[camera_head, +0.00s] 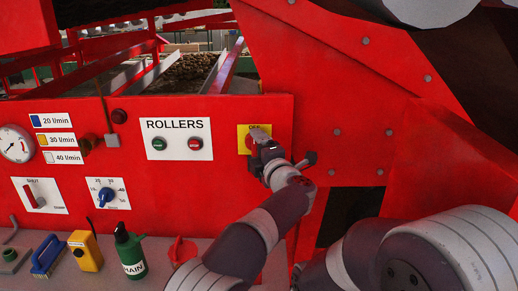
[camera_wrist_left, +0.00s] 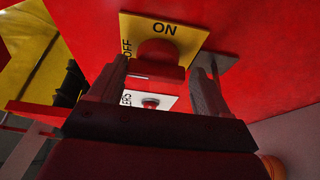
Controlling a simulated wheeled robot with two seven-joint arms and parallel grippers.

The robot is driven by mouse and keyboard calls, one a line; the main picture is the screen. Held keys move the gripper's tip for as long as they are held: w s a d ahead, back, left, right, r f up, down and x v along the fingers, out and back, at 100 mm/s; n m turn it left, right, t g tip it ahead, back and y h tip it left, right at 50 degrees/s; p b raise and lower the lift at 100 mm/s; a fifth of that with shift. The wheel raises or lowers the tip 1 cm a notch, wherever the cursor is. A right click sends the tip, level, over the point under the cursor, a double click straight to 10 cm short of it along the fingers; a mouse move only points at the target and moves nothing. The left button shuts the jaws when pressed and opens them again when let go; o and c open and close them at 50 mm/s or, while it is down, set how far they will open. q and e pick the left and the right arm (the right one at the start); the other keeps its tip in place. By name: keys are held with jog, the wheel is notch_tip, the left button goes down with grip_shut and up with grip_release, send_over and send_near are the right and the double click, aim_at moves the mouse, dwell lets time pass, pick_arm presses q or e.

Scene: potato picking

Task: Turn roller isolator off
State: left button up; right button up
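The roller isolator is a red rotary knob on a yellow plate (camera_head: 241,131), right of the white ROLLERS panel (camera_head: 178,126). In the left wrist view the plate (camera_wrist_left: 185,35) reads ON along the top and OFF at the left edge. The red knob (camera_wrist_left: 158,54) shows there with its grip between the fingers. My left gripper (camera_head: 262,137) is at the isolator and partly hides it in the head view. In the left wrist view the gripper (camera_wrist_left: 160,82) has its fingers apart, one on each side of the grip, with no clear contact. My right gripper is not in view.
The red machine panel also carries a gauge (camera_head: 16,144), a blue dial (camera_head: 106,196) and a red-handled switch (camera_head: 36,197). Below, a shelf (camera_head: 150,262) holds a blue brush (camera_head: 46,257), a yellow device (camera_head: 86,251), a green bottle (camera_head: 130,254) and a red object (camera_head: 182,251).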

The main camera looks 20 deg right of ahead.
pick_arm(q)
jog(key=shift+o, duration=0.9)
jog(key=shift+a, duration=0.1)
jog(key=s+d+b, duration=0.1)
jog(key=s+b, duration=0.7)
jog(key=s, duration=0.4)
jog(key=shift+s+d, duration=0.15)
jog(key=shift+s, duration=0.2)
jog(key=shift+r, duration=0.1)
